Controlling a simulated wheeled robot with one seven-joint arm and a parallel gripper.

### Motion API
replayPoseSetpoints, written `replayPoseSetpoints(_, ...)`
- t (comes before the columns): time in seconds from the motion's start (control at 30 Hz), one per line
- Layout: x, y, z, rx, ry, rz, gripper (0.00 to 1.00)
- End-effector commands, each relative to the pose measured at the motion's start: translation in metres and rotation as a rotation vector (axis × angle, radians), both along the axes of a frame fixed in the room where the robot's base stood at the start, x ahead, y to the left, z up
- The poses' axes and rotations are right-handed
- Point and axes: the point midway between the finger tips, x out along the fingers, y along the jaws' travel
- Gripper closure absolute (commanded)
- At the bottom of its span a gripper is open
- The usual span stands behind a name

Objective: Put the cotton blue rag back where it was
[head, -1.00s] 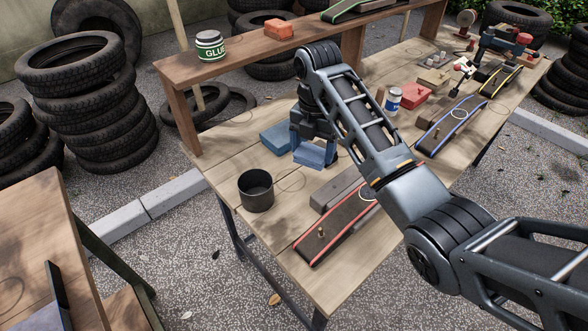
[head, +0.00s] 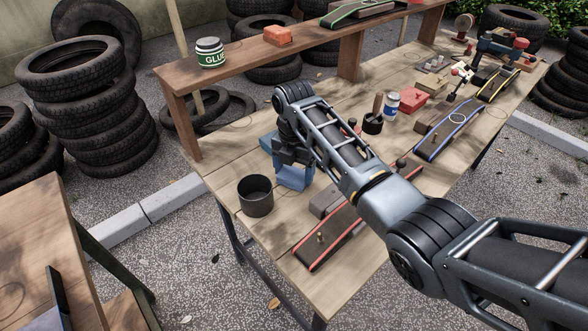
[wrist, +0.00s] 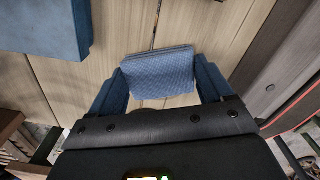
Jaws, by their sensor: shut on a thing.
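The blue rag (wrist: 157,72) is a folded blue piece between the two blue fingers of my gripper (wrist: 160,82) in the wrist view. My gripper is shut on it. In the head view my gripper (head: 293,182) is over the near table, right of the dark pot, and the rag is hard to separate from the blue fingers there. I cannot tell whether the rag touches the tabletop. A larger blue block (wrist: 45,28) lies at the upper left of the wrist view; in the head view it is mostly hidden behind my gripper.
A dark pot (head: 256,197) stands close left of my gripper. A red-edged sanding belt unit (head: 327,243) lies at the front. A raised shelf with a glue tin (head: 210,53) and an orange block (head: 278,35) runs behind. Tools and cans fill the table's right side.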

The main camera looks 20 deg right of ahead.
Motion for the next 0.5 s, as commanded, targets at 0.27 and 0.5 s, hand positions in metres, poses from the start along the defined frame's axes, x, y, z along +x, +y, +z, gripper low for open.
replayPoseSetpoints(0.27, -0.0001, -0.0001, -0.0029, 0.000, 0.000, 0.000, 0.05)
replayPoseSetpoints(0.5, -0.0001, 0.0000, -0.0027, 0.000, 0.000, 0.000, 0.00)
